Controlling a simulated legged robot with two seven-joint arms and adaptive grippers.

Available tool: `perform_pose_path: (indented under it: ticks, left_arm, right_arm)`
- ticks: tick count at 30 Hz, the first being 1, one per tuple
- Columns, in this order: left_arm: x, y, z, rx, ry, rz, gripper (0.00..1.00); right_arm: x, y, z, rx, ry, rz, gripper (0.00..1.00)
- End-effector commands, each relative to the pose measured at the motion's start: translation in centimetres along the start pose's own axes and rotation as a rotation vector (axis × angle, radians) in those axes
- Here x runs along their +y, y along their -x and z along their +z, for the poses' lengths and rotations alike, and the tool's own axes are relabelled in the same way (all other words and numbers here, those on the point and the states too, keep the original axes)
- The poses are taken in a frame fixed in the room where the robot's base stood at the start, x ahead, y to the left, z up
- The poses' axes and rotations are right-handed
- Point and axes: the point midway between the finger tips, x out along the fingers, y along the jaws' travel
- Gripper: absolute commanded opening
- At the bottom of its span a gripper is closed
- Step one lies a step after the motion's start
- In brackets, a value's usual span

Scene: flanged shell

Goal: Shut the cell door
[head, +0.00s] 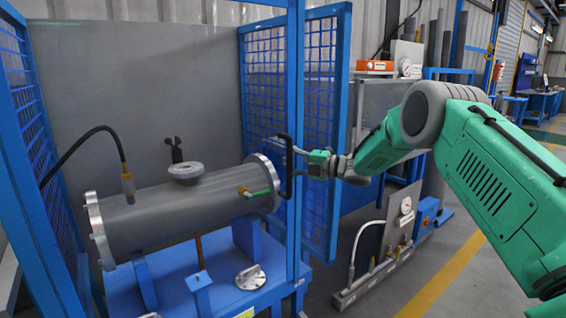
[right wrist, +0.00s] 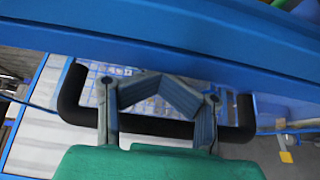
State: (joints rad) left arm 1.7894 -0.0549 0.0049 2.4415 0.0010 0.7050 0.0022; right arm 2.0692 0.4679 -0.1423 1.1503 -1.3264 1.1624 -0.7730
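The blue framed cell door with wire mesh (head: 322,120) stands at an angle to the cell's opening, right of the grey flanged shell (head: 190,208). A black U-shaped handle (head: 289,180) is by the blue upright near the door. My right gripper (head: 300,161) reaches it from the right. In the right wrist view the handle (right wrist: 76,92) runs across the picture, and both fingers of my gripper (right wrist: 162,82) cross over its bar, tips bent inward near each other. Whether they clamp it cannot be told. My left gripper is not in view.
The shell lies on a blue stand (head: 180,280) inside the cell. A black hose (head: 85,140) hangs at its left. Right of the door stands a bench panel with a gauge (head: 405,207). The floor (head: 480,270) at the right, with a yellow line, is open.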

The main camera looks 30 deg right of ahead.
Motion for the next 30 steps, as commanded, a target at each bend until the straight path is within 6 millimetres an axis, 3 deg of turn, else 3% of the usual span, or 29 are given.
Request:
perform_pose_path:
  ticks: [1,14,30]
  left_arm:
    - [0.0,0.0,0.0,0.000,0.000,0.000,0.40]
    - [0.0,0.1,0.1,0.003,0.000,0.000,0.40]
    - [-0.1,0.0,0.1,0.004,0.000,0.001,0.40]
  right_arm:
    - [0.9,-0.3,0.4,-0.010,0.008,0.013,0.00]
    - [0.9,0.6,0.3,-0.008,0.007,0.014,0.00]
    - [0.8,10.1,0.0,-0.006,0.010,0.013,0.00]
